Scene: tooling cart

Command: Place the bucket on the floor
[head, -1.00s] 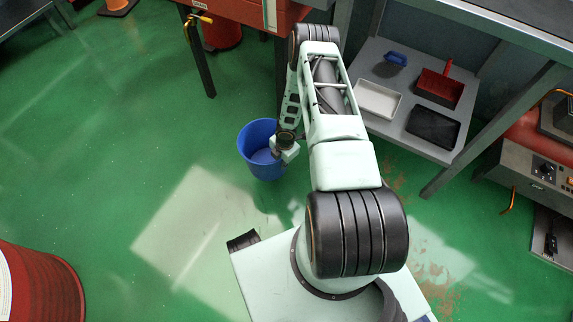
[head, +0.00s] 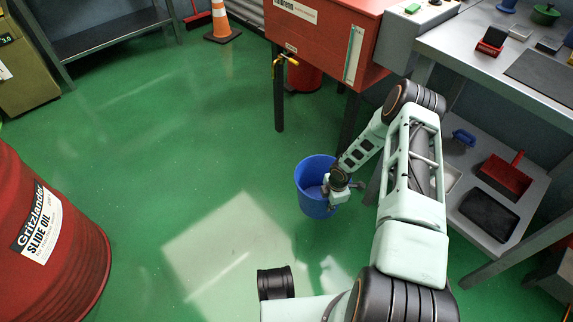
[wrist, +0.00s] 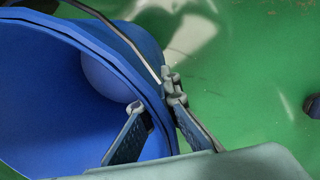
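The blue bucket (head: 311,201) is upright or nearly so, left of the cart, with green floor around it in the head view. I cannot tell whether its base touches the floor. My gripper (head: 334,190) is at the bucket's right rim. In the wrist view the bucket (wrist: 55,100) fills the left side, with its thin wire handle across the top. My gripper (wrist: 158,112) straddles the rim there, one finger inside and one outside. The rim fills most of the narrow gap between the fingers, which look closed on it.
The cart's lower shelf (head: 525,212) holds trays to the right. A red cabinet (head: 330,35) on dark legs stands behind the bucket. A red oil drum (head: 75,255) is at left and an orange cone (head: 222,22) at the back. The green floor (head: 170,150) between is clear.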

